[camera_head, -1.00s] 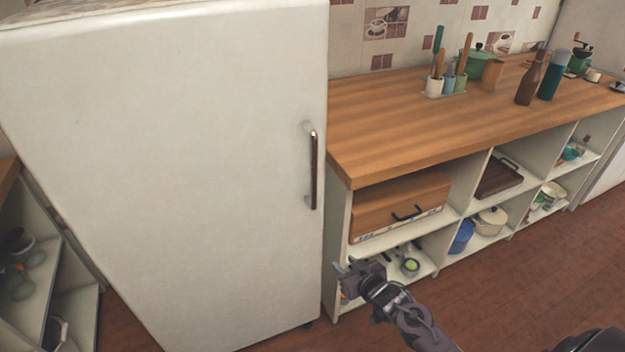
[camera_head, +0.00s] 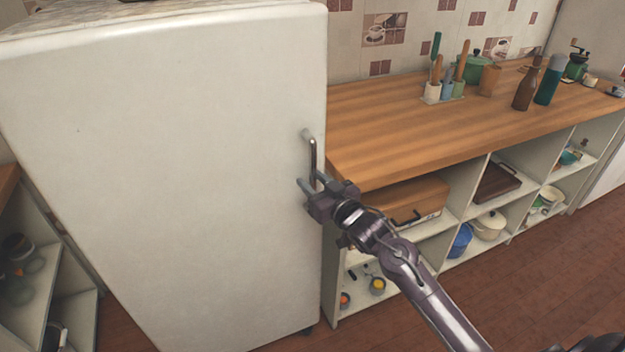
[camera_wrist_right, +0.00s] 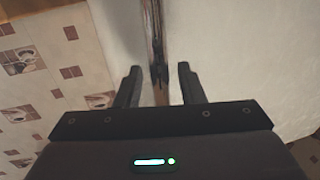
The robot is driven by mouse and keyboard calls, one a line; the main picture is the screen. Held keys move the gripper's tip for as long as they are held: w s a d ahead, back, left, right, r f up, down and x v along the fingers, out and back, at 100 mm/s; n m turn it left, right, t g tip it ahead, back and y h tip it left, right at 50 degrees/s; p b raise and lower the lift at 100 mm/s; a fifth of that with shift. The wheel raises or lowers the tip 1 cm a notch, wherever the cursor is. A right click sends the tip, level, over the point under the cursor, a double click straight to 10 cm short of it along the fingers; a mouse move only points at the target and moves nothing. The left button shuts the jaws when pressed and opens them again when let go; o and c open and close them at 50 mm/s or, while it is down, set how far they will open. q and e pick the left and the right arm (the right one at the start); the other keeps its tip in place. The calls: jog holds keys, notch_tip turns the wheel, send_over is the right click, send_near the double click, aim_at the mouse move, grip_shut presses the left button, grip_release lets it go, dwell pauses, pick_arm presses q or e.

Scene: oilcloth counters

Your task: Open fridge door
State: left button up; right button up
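The white fridge (camera_head: 170,170) stands at the left with its door shut. Its upright metal handle (camera_head: 313,158) is near the door's right edge. My right gripper (camera_head: 308,186) is at the lower part of the handle, with its fingers apart on either side of it in the picture. In the right wrist view, the handle (camera_wrist_right: 157,45) runs down between the two open fingers of the right gripper (camera_wrist_right: 160,85). I cannot tell whether a finger touches it. My left gripper is not in view.
A wooden counter (camera_head: 400,125) with shelves below adjoins the fridge on the right. It carries a utensil holder (camera_head: 432,92), a green pot (camera_head: 475,68) and bottles (camera_head: 526,85). Another shelf unit (camera_head: 40,290) stands at the lower left. The floor in front is clear.

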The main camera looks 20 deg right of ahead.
jog(key=shift+w, duration=0.25)
grip_shut()
jog(key=shift+s+a, duration=0.1)
jog(key=shift+s, duration=0.05)
